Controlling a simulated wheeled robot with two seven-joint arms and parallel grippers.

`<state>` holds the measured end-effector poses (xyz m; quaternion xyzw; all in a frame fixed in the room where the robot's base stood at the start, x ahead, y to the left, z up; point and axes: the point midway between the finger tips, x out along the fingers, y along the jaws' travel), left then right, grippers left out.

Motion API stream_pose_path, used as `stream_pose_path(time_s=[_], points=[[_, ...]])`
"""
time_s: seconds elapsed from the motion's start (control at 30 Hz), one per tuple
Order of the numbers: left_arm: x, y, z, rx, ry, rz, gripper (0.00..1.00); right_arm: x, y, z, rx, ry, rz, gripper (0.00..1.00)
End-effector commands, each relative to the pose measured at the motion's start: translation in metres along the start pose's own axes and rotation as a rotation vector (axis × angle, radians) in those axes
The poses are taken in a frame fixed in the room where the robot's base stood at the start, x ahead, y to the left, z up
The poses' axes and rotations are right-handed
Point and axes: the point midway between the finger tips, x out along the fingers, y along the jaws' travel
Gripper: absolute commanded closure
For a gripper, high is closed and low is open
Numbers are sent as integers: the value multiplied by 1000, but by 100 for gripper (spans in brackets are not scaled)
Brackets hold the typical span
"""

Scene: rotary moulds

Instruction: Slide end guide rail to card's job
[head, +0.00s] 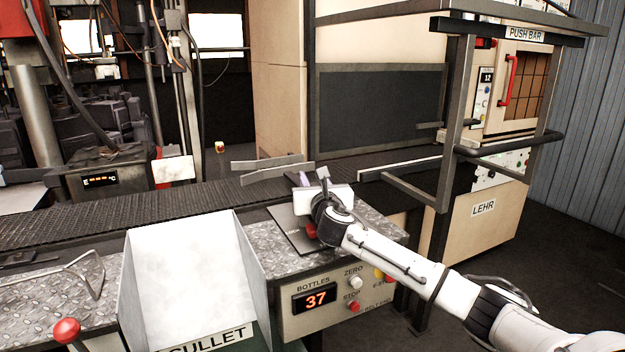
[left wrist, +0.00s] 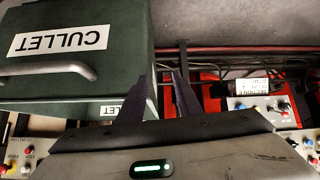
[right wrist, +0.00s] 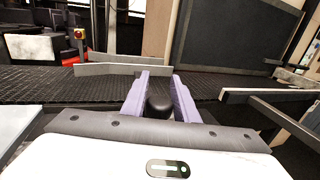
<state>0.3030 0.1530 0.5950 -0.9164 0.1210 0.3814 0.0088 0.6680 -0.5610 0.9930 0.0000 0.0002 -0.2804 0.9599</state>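The guide rail pieces (head: 277,172) are grey bars standing at an angle across the dark conveyor belt; they also show in the right wrist view (right wrist: 108,69). My right gripper (head: 304,178) is low over the near side of the belt. In the right wrist view, its purple fingers (right wrist: 161,75) stand on both sides of a black knob (right wrist: 159,104), with little gap; I cannot tell if they press on it. My left gripper (left wrist: 165,68) is outside the head view; its fingers are apart and empty near the cullet bin. A white card-like plate (head: 173,168), with no readable text, is behind the belt.
The cullet bin (head: 190,280) stands at the near left, beside the bottle counter panel (head: 340,297) reading 37. The lehr frame and push bar (head: 508,150) block the right. A red-knobbed lever (head: 66,330) is at front left.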

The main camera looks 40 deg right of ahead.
Motion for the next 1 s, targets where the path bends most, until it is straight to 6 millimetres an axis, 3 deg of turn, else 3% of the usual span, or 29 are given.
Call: stream_pose_path(time_s=[0.03, 0.13, 0.17, 0.57, 0.83, 0.87, 0.93, 1.0], points=[[0, 0, -1, 0, 1, 0, 69, 0, 0, 0, 0, 0, 0, 82], [0, 0, -1, 0, 2, 0, 69, 0, 0, 0, 0, 0, 0, 99], [0, 0, -2, 0, 2, 0, 69, 0, 0, 0, 0, 0, 0, 100], [-13, 0, -17, -7, 12, -2, 69, -11, -3, 3, -3, 1, 0, 100], [-9, -3, -5, -9, -5, -6, 69, -12, -4, 0, -1, -1, -1, 100], [-8, -3, -5, -9, -6, -6, 69, -12, -4, 0, -1, -1, -1, 71], [-8, -3, -4, -8, -7, -7, 69, -12, -3, 0, -1, -1, 0, 59], [-8, -3, -4, -7, -8, -7, 69, -12, -3, 0, 0, -1, 0, 57]])
